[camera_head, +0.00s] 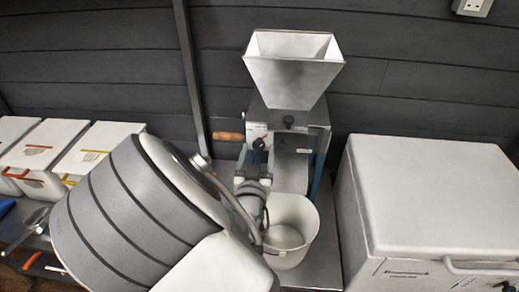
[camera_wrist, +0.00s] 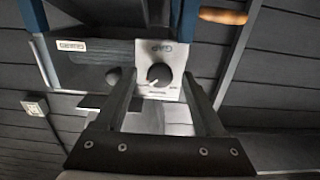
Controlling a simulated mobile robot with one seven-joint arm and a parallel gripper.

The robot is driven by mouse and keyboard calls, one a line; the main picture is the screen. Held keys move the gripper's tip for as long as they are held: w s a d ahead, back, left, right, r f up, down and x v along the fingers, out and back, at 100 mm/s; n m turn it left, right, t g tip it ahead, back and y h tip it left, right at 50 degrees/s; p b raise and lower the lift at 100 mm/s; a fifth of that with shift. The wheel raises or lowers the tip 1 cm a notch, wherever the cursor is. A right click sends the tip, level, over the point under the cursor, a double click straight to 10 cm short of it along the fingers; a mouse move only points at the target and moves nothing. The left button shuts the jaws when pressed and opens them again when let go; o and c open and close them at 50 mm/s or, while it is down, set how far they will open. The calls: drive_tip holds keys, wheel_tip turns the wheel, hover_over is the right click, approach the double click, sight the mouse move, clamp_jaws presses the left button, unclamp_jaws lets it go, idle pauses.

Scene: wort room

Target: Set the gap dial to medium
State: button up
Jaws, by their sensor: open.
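The grain mill (camera_head: 318,118) stands on the bench with a grey hopper (camera_head: 293,72) on top. Its gap dial (camera_head: 259,143) is a small black knob on a pale plate at the mill's front left. In the wrist view the dial (camera_wrist: 160,74) sits on its plate (camera_wrist: 175,60), with a gap label that appears upside down. A small white pointer mark on the knob points down and left in that picture; the scale marks are too small to read. My gripper (camera_wrist: 157,84) is open, its two fingers either side of the dial in the picture. Contact cannot be told.
A white bucket (camera_head: 290,226) stands below the mill, close to my arm. A wooden handle (camera_head: 229,136) sticks out left of the mill. A large white box (camera_head: 432,190) is at the right, and several lidded bins (camera_head: 45,145) are at the left.

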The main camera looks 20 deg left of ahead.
drive_tip(key=shift+w+a, duration=0.15)
drive_tip(key=shift+w, duration=0.4)
clamp_jaws()
drive_tip(key=shift+n, duration=0.3)
drive_tip(key=n+p, duration=0.2)
drive_tip(key=n, duration=0.1)
drive_tip(key=shift+r+n, duration=0.1)
drive_tip(key=shift+n, duration=0.2)
drive_tip(key=shift+n+p, duration=0.8)
drive_tip(key=shift+n, duration=1.4)
